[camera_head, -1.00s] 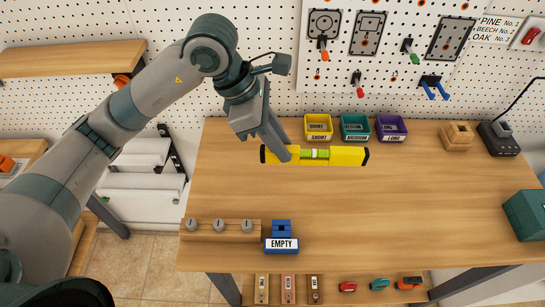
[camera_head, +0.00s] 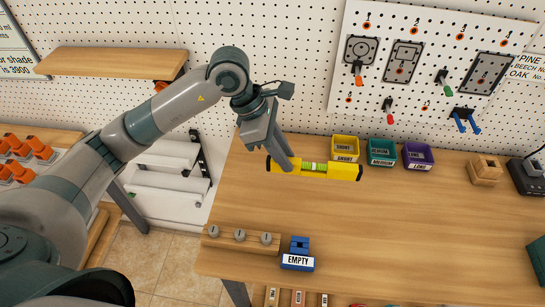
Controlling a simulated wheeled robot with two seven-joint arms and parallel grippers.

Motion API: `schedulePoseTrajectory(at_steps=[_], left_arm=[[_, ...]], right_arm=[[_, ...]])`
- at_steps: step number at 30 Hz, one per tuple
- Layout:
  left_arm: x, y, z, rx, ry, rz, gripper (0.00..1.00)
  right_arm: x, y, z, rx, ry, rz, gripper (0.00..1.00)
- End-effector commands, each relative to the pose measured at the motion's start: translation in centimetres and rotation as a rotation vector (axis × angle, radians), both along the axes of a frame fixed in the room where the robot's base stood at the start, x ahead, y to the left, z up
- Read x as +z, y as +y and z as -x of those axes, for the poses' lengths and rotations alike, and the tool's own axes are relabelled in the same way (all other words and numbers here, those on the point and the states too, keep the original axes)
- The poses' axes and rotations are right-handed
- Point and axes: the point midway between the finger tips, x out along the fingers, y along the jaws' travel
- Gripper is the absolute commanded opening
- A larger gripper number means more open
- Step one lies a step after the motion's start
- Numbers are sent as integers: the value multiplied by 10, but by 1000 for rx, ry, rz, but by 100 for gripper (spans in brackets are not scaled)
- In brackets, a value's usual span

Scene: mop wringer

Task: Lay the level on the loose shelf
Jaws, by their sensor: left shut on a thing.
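The yellow level (camera_head: 335,171) with a green vial and black end caps is held near its left end by my left gripper (camera_head: 287,163). The gripper is shut on it, and the level looks held above the workbench (camera_head: 420,240). A wooden shelf (camera_head: 115,61) is on the pegboard wall at the upper left, with an orange piece under its right end. It looks like the loose shelf, and its top is bare. The level is to the right of the shelf and lower in the picture. My right gripper does not show.
Yellow, teal and purple bins (camera_head: 381,152) stand along the bench's back edge. Orange tools (camera_head: 22,145) sit on a left-hand surface. The bench middle is clear.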

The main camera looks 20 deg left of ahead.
Motion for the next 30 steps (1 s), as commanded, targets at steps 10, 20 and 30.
schedulePoseTrajectory(at_steps=[10,20,30], left_arm=[[-26,39,-24,1,0,0,0],[-28,40,-25,-2,-1,1,0],[-54,39,-24,0,4,2,0]], right_arm=[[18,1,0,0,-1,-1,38],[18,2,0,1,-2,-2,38],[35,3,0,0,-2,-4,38]])
